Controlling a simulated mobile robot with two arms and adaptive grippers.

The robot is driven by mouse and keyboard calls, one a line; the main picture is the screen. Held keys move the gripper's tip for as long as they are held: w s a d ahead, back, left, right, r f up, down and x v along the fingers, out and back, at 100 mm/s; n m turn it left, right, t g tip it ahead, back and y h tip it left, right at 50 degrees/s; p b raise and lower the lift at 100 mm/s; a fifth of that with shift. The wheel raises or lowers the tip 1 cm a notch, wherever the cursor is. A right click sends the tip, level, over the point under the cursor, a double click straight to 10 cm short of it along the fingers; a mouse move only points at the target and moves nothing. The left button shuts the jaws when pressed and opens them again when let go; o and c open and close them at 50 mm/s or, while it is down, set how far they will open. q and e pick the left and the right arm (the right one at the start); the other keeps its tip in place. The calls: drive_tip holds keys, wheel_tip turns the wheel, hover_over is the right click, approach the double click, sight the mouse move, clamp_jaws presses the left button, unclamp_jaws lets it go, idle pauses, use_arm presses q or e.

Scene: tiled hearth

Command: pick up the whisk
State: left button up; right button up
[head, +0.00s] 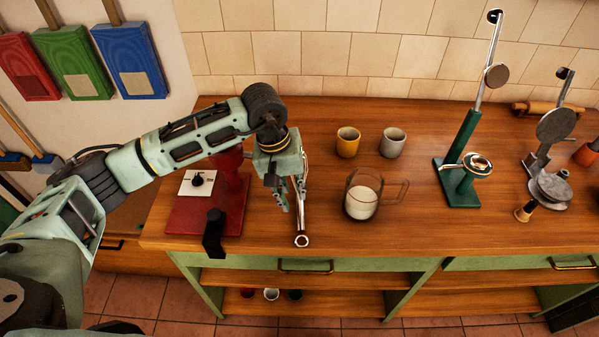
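A slim shiny metal tool with a round ring-like end, which I take to be the whisk (302,226), points toward the front edge of the wooden counter. Its far part is hidden at my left gripper. My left gripper (290,193) points down over the counter from the left, right at the tool. Its fingers look apart, with the tool by the right finger. I cannot see clearly whether the tool lies between them or whether they touch it. My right gripper is not in view.
A red machine (226,200) stands close left of the gripper. A green lever press (461,150) stands further right. Bare counter lies between.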

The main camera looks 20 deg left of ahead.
sight(300, 207)
use_arm(q)
drive_tip(key=shift+d+f, duration=0.2)
drive_tip(key=shift+f, duration=0.25)
drive_tip(key=f+p, duration=0.2)
drive_tip(key=f, duration=0.1)
drive_tip(key=d+f+p, duration=0.1)
drive_tip(key=shift+w+f, duration=0.25)
drive_tip(key=shift+f, duration=0.3)
drive_tip(key=shift+c, duration=0.5)
clamp_jaws()
